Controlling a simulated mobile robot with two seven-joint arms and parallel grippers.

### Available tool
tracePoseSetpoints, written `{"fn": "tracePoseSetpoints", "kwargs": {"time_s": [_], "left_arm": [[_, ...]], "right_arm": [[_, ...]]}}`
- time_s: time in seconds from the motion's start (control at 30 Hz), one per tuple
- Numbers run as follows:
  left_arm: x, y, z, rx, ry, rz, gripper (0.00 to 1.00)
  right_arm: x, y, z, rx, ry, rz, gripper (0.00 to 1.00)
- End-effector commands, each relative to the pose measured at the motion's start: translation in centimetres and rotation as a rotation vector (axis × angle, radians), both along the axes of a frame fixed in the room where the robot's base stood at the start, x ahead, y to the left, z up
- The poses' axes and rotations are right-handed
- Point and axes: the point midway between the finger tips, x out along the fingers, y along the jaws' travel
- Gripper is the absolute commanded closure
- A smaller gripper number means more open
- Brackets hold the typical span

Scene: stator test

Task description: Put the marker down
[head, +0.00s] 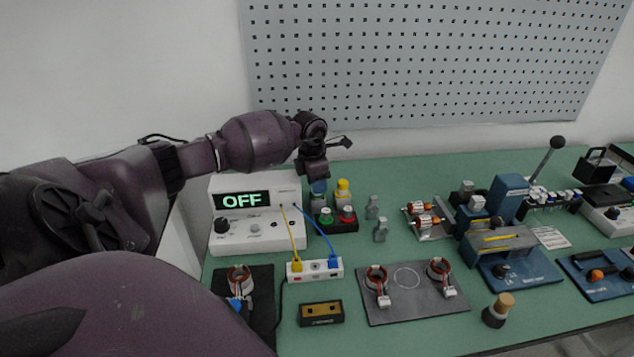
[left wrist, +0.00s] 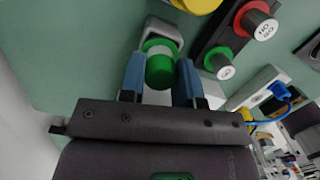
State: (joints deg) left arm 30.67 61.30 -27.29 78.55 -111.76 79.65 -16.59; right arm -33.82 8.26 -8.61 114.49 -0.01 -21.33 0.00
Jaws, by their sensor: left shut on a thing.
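A short green marker (left wrist: 160,70) sits between the two blue fingers of my left gripper (left wrist: 160,82) in the left wrist view. The gripper is shut on it. A grey holder (left wrist: 165,32) lies right behind the marker; I cannot tell whether the marker touches it or is seated in it. In the head view my left gripper (head: 318,186) points down just right of the white box with the OFF display, and the marker is hidden there. A yellow marker-like piece (head: 342,186) stands close on its right. My right gripper is not in view.
A black box with green and red buttons (head: 337,219) stands just in front of the gripper. The white OFF box (head: 257,211) is on the left, wired to a white socket block (head: 315,269). Two small grey holders (head: 372,207) stand to the right. Green table (head: 430,258) shows between.

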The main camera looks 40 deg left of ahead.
Motion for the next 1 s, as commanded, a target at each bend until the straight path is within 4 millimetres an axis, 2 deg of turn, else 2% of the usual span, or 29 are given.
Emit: {"fn": "tracePoseSetpoints", "kwargs": {"time_s": [0.2, 0.57, 0.6, 0.73, 0.77, 1.0], "left_arm": [[0.0, 0.0, 0.1, 0.000, -0.001, 0.000, 0.92], [0.0, 0.0, -0.8, 0.001, 0.000, 0.000, 0.92], [0.0, 0.0, -0.8, 0.000, -0.001, 0.000, 0.66], [0.0, 0.0, -0.7, 0.000, -0.001, 0.000, 0.46], [0.0, 0.0, -0.7, 0.000, -0.001, 0.000, 0.44], [0.0, 0.0, -0.7, 0.000, -0.001, 0.000, 0.44]], "right_arm": [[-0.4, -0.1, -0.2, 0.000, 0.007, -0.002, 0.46], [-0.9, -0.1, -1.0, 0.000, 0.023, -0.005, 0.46], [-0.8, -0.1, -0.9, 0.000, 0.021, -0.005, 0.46], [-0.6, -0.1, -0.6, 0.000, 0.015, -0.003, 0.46], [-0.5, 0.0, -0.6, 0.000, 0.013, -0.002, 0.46], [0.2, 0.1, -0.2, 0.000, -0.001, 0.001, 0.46]]}}
